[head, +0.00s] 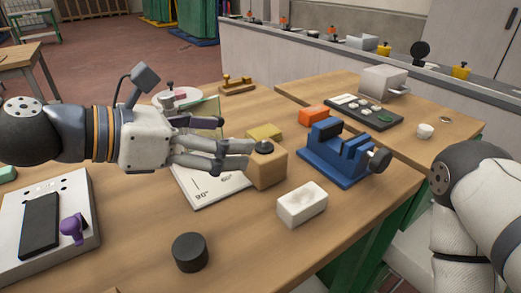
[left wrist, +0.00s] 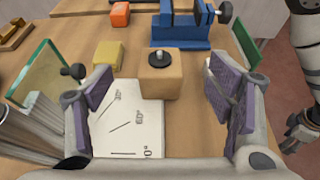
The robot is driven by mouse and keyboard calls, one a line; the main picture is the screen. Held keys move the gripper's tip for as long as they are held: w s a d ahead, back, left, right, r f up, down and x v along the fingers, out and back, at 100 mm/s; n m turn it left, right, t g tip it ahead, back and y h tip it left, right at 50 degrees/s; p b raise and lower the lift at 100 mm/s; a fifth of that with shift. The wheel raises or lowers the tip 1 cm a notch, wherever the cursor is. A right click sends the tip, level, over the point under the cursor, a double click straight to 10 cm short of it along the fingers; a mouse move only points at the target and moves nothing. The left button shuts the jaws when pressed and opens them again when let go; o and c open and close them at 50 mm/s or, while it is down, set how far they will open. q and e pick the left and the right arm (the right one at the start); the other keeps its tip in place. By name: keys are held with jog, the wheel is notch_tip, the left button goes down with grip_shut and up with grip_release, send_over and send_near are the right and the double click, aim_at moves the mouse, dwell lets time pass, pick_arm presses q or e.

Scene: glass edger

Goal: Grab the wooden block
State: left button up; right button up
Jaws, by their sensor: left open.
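The wooden block (head: 266,169) is a tan cube with a black knob on top, standing on the table near the edge of a white angle sheet. It also shows in the left wrist view (left wrist: 160,78), ahead of the fingers and roughly centred between them. My left gripper (head: 240,155) comes in from the left with its fingers pointing at the block. In the left wrist view its purple-padded jaws (left wrist: 158,98) are spread wide with nothing between them.
A yellow block (head: 265,133) sits just behind the wooden block. A blue vise (head: 340,155), an orange block (head: 314,116) and a white block (head: 302,204) are to the right. A black cylinder (head: 190,252) stands in front. A glass pane (left wrist: 48,70) is left of the gripper.

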aim_at(263, 146)
pick_arm(q)
jog(key=x, duration=0.3)
jog(key=f+b+x, duration=0.1)
jog(key=x, duration=0.5)
jog(key=shift+s+a+f+b, duration=0.1)
jog(key=shift+a+f+b, duration=0.05)
jog(key=shift+f+b, duration=0.2)
jog(key=shift+r, duration=0.25)
pick_arm(e)
jog(key=shift+g, duration=0.7)
jog(key=s+f, duration=0.3)
jog(key=shift+s, duration=0.2)
pick_arm(q)
jog(key=c, duration=1.3)
